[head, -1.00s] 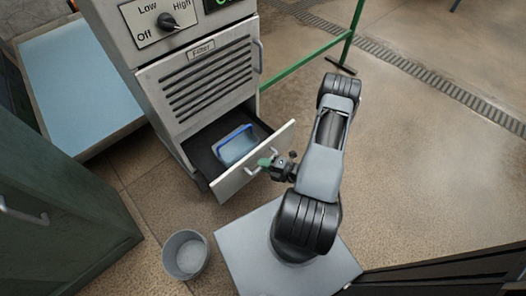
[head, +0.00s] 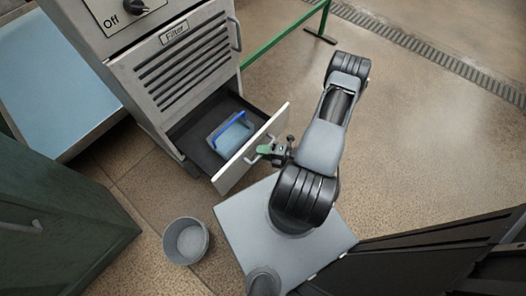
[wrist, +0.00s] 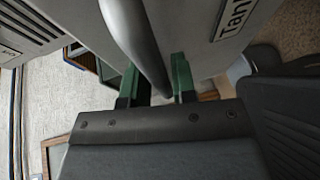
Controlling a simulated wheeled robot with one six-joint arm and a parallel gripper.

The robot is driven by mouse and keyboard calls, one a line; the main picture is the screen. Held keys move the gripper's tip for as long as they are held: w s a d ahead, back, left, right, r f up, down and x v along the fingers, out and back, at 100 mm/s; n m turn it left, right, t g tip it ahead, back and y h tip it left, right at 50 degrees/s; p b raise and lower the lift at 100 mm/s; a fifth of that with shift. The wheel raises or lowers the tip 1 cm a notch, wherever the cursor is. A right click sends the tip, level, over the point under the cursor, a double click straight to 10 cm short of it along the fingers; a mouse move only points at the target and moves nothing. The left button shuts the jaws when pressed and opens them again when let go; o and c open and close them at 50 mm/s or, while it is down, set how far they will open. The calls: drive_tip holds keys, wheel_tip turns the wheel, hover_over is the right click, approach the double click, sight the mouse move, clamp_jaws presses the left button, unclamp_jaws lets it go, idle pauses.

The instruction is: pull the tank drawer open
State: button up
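The tank drawer (head: 250,150) stands well open at the bottom of the grey cabinet, with a blue-handled translucent tank (head: 230,138) inside. Its front faces my arm. The bar handle (head: 262,152) on that front is partly hidden by my gripper (head: 270,151). In the wrist view, the handle (wrist: 135,38) runs between the green fingers of my gripper (wrist: 157,82), which look shut on it. The drawer front (wrist: 195,35) shows part of a "Tank" label.
A grey bucket (head: 186,241) stands on the floor left of my base. A dark green cabinet (head: 70,225) is at the left, and a dark slatted unit (head: 410,255) at the lower right. A green rail (head: 285,35) stands behind. Open floor lies to the right.

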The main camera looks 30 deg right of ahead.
drive_tip(key=shift+o, duration=1.4)
drive_tip(key=p+v, duration=0.2)
drive_tip(key=v, duration=1.1)
drive_tip(key=shift+s+d, duration=0.3)
drive_tip(key=shift+r+p, duration=0.2)
drive_tip(key=shift+p, duration=0.1)
